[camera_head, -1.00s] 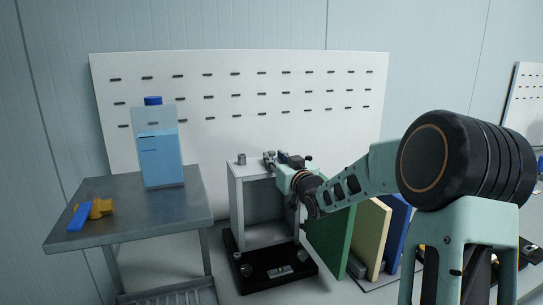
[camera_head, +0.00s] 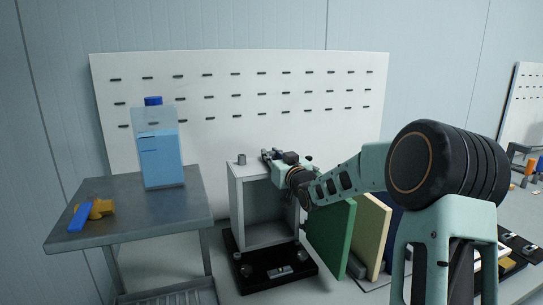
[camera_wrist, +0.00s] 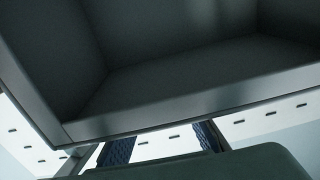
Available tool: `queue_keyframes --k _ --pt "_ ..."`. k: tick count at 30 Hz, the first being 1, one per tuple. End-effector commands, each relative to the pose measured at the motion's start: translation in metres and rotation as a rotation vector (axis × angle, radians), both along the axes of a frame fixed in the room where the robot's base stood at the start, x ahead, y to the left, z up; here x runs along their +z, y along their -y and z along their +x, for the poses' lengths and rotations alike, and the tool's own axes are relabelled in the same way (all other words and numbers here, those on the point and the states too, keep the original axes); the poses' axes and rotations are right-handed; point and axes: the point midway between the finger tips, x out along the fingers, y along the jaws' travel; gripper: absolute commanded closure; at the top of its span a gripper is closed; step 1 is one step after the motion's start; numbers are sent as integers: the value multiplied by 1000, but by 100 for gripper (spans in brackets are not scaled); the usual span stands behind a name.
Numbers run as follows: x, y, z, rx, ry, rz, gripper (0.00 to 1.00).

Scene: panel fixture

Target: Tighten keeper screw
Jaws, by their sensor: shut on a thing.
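The grey open-fronted box fixture (camera_head: 235,205) stands on a black base (camera_head: 262,277). My gripper (camera_head: 268,155) is at the box's top right edge in the head view, its fingers over the top. In the wrist view, its two blue textured finger pads (camera_wrist: 163,141) stand apart and run behind the box's edge (camera_wrist: 190,108), which hides their tips. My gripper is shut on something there. The keeper screw cannot be made out; it is probably what the fingers hold. A small grey cylinder (camera_head: 241,159) stands on the box's top left, apart from the fingers.
Green (camera_head: 331,237), cream (camera_head: 369,232) and dark blue (camera_head: 394,238) panels stand right of the box, under my arm. A metal cart (camera_head: 110,228) at left carries a blue-capped bottle (camera_head: 161,157) and a yellow-and-blue item (camera_head: 93,212). A slotted white board (camera_head: 230,110) stands behind.

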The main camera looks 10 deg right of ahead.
Motion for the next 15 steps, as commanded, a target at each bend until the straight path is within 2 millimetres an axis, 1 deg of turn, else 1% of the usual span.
queue_keyframes --k 7,15 --pt "-6 -1 2 -56 4 -8 100" --pt "-4 -2 1 -153 6 -5 100"
